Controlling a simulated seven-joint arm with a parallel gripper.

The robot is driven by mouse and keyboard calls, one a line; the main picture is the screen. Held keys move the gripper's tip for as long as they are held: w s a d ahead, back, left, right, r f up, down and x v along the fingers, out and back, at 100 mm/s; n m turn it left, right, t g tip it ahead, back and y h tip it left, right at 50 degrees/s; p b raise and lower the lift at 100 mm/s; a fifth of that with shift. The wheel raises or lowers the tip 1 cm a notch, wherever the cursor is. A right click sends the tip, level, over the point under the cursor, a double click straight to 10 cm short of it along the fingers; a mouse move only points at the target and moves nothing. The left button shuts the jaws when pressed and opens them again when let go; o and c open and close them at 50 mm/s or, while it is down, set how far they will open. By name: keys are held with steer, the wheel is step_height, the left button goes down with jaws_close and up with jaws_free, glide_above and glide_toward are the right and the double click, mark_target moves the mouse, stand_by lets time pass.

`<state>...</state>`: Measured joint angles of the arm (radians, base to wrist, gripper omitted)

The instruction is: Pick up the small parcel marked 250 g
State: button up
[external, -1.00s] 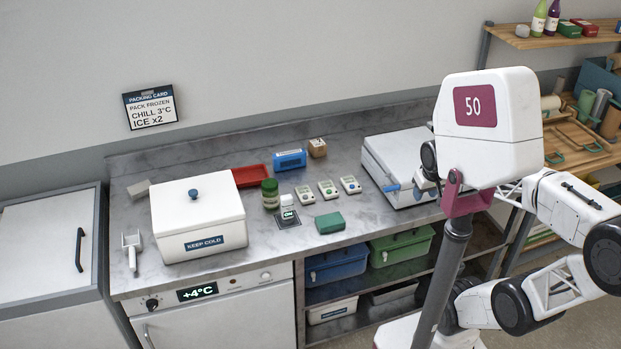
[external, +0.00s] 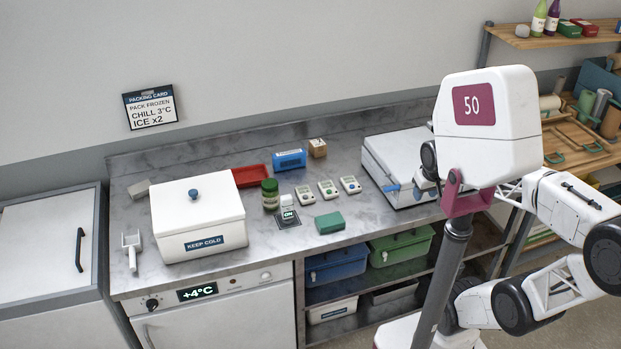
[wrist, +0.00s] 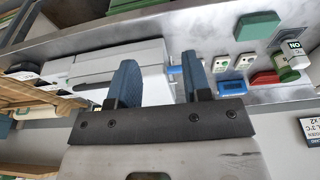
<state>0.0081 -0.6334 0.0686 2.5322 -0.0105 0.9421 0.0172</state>
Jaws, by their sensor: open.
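A small brown box (external: 317,148) stands at the back of the steel bench, right of the blue box (external: 289,159). It is the only parcel-like thing I see, and its marking is too small to read. My gripper (wrist: 157,72) is open in the wrist view, with two dark blue fingers apart and nothing between them. The fingers point toward the bench, over the white lidded case. In the external view my gripper is mostly hidden behind my own white body. I cannot make out the brown box in the wrist view.
A white cold box (external: 198,218) stands on the bench's left. The white case (external: 400,165) fills the right end.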

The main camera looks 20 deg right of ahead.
steer(key=shift+o, duration=0.3)
steer(key=o, duration=0.9)
steer(key=w+a+m+g+y, duration=0.2)
steer(key=w+a+m+y, duration=0.15)
steer(key=w, duration=1.25)
steer(key=w+a+m+g+y, duration=0.25)
steer(key=w+m, duration=0.25)
steer(key=w, duration=1)
steer(key=w+f+m+y, duration=0.2)
steer(key=w+f, duration=0.3)
steer(key=w, duration=0.5)
steer(key=w+f+m+y, duration=0.3)
steer(key=w+f, duration=0.3)
steer(key=w, duration=0.5)
steer(key=w+f+m+y, duration=0.2)
steer(key=w+f, duration=0.4)
steer(key=w, duration=0.5)
steer(key=shift+d+f+m+t+y, duration=0.15)
steer(key=shift+f+m+t+y, duration=0.2)
steer(key=shift+m, duration=0.3)
steer(key=shift+r, duration=0.1)
